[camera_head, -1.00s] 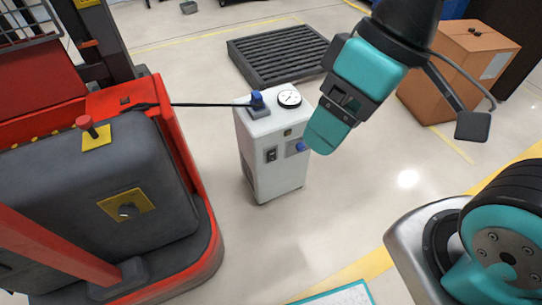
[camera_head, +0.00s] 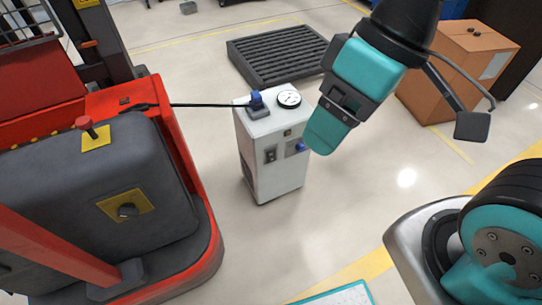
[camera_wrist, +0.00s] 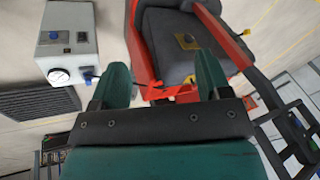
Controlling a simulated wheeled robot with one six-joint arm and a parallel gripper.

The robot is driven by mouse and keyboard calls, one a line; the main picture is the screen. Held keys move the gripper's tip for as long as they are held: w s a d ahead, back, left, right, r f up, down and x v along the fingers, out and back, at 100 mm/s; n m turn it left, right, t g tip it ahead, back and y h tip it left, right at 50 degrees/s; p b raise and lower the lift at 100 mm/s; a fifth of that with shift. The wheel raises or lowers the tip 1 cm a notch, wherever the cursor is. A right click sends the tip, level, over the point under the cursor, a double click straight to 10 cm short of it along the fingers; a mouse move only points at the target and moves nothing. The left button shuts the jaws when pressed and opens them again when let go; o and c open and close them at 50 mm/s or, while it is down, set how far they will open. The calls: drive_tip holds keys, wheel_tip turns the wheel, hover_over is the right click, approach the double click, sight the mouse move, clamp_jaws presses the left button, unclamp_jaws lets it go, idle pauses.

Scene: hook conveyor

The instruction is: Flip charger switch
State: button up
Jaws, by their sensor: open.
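The charger is a white upright box (camera_head: 275,172) on the floor in the middle of the head view. Its front has a dark switch (camera_head: 270,155) and a blue knob (camera_head: 300,147). On top are a round gauge (camera_head: 289,98) and a blue plug (camera_head: 256,99) with a black cable. My gripper (camera_head: 318,146) is in the air at the charger's right in the head view; contact cannot be judged there. In the wrist view my gripper (camera_wrist: 162,85) is open and empty, its fingers wide apart. The charger (camera_wrist: 67,20) lies left of them there, apart from them.
A red and grey forklift (camera_head: 150,200) stands left of the charger, joined to it by the black cable (camera_head: 205,104). A dark slatted pallet (camera_head: 275,55) lies behind, and a cardboard box (camera_head: 455,75) stands back right. Floor before the charger is clear.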

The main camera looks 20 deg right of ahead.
idle(0.3)
